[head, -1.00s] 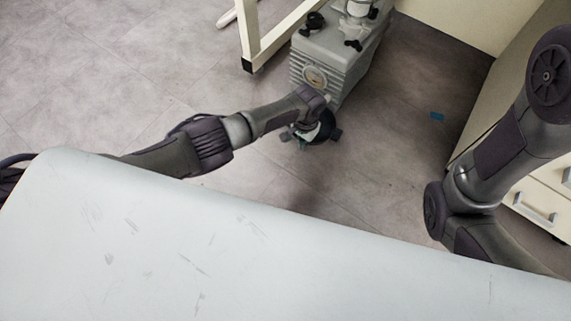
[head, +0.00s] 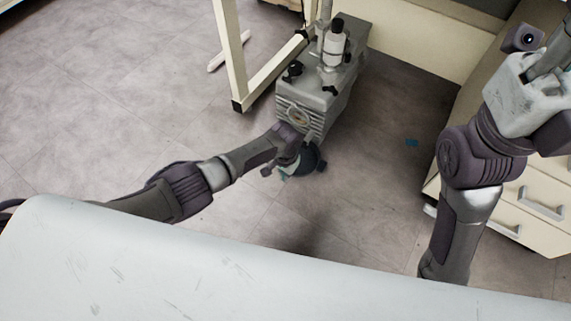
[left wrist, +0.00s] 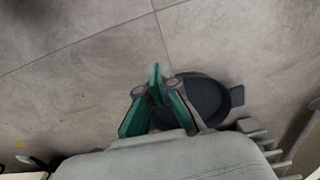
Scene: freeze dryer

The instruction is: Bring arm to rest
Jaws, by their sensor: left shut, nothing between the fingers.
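My left arm (head: 180,192) reaches in from the left, low beside the grey pump. The left gripper (head: 284,176) is mostly hidden by its own wrist in the head view. In the left wrist view its teal-padded fingers (left wrist: 156,76) meet at the tips, shut and empty, above the floor. My right arm (head: 462,195) is raised at the right. The pale end (head: 525,95) of that arm is near the top right corner, and its fingers cannot be made out clearly.
A grey pump (head: 318,100) stands on the floor just beyond the left gripper, next to a cream frame leg (head: 228,50). A dark round thing (left wrist: 207,98) lies close to the fingers. Cream drawers (head: 540,205) stand at the right. Open floor (head: 90,90) is at the left.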

